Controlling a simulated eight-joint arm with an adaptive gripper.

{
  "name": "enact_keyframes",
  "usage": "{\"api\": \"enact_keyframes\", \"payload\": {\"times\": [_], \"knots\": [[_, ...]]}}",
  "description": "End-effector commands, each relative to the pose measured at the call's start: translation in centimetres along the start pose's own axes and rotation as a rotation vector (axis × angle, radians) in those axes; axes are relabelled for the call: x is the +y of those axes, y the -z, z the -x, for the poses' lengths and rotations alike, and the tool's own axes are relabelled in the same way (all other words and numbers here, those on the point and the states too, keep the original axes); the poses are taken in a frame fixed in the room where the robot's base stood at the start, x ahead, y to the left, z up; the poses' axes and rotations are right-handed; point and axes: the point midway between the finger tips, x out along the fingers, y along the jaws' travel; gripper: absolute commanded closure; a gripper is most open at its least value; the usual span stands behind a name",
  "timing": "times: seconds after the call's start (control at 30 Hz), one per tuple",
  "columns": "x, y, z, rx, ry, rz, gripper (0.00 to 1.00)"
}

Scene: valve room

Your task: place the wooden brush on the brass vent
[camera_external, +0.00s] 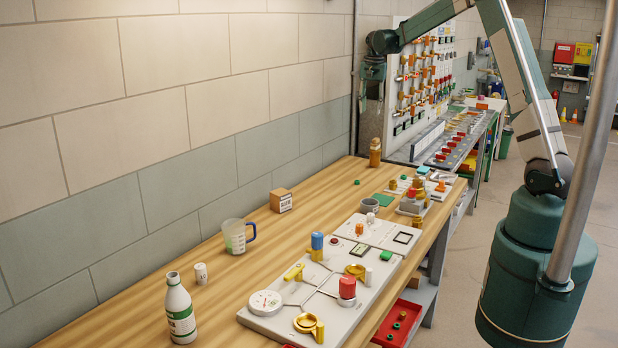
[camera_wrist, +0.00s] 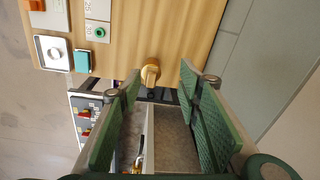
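A small upright amber-brown object (camera_external: 375,152), perhaps the wooden brush, stands at the table's far end near the wall. The wrist view shows it from above as a brown piece (camera_wrist: 151,72) just beyond my fingertips, between their lines. My gripper (camera_external: 372,98) hangs above and behind it in the external view. The wrist view shows my gripper (camera_wrist: 160,82) open, its green pads wide apart with nothing between them. Two round brass fittings lie on the pale panel, one at the front (camera_external: 307,322) and one further back (camera_external: 356,270); I cannot tell which is the vent.
The wooden table (camera_external: 130,318) carries a white bottle (camera_external: 180,310), a measuring jug (camera_external: 235,236), a small box (camera_external: 281,200) and a grey cup (camera_external: 369,206). A red knob (camera_external: 347,287) and a blue-topped piece (camera_external: 317,242) rise from the panel. A valve board (camera_external: 420,75) stands behind.

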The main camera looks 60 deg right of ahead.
Motion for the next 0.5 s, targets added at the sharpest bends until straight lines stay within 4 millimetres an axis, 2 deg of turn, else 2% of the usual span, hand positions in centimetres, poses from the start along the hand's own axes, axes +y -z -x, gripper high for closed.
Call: {"api": "enact_keyframes", "payload": {"times": [0.1,0.5], "knots": [[-0.3,-3.2,2.1,0.014,0.017,0.06,0.65],[0.1,-13.2,8.0,0.067,0.078,0.257,0.65]]}}
